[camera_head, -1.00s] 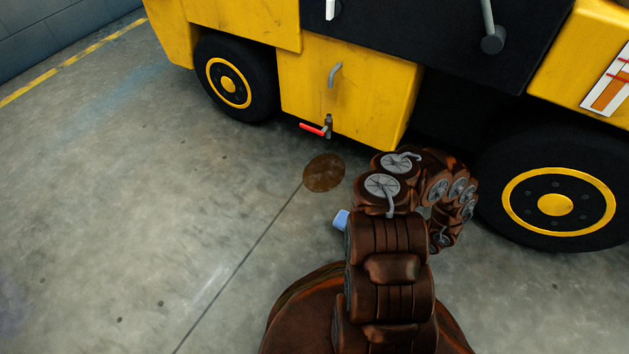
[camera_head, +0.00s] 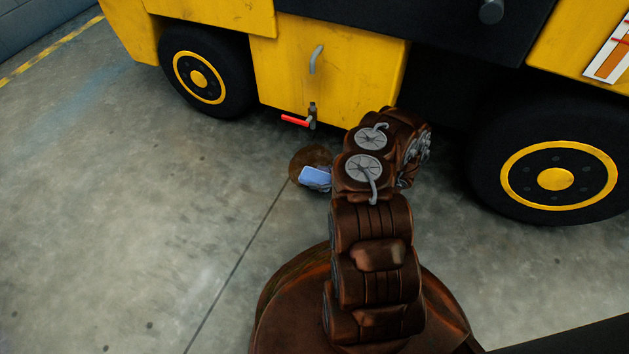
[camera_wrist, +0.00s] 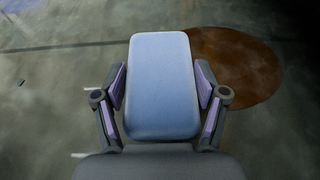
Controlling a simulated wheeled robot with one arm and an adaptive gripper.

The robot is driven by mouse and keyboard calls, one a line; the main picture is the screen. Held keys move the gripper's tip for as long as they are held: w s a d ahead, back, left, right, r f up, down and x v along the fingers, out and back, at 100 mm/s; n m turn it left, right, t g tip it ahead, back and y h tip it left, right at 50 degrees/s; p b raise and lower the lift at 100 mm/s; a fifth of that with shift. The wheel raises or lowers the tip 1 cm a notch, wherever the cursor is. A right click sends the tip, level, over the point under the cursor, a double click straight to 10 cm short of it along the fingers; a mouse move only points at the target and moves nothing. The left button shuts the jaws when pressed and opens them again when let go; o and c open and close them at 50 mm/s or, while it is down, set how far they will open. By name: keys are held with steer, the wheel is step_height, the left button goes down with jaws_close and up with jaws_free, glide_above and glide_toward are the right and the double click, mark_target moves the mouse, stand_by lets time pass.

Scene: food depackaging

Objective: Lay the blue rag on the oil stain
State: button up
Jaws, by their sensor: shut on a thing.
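The blue rag (camera_wrist: 163,85) is a pale blue rounded block between the two fingers of my gripper (camera_wrist: 163,90) in the wrist view. My gripper is shut on its sides. In the head view the rag (camera_head: 314,178) shows left of my arm, overlapping the near right part of the oil stain in the picture. The oil stain (camera_head: 303,158) is a round brown patch on the floor; it also shows in the wrist view (camera_wrist: 245,65), behind and right of the rag. The height of the rag above the floor is hard to tell. My arm hides most of the gripper in the head view.
A yellow machine (camera_head: 335,75) stands behind the stain, with a red-handled valve (camera_head: 297,120) low on its side. Its black wheels (camera_head: 556,175) stand on the floor. The concrete floor (camera_head: 130,210) to the left is clear.

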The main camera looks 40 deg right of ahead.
mark_target(320, 172)
steer(key=w, duration=0.2)
steer(key=w+b, duration=0.1)
steer(key=shift+w+d+f, duration=0.25)
step_height(320, 172, down, 4)
steer(key=shift+s+r+b, duration=0.1)
steer(key=shift+r+b, duration=0.15)
steer(key=shift+b, duration=0.95)
steer(key=shift+r, duration=0.1)
steer(key=o, duration=1.4)
steer(key=shift+c, duration=0.2)
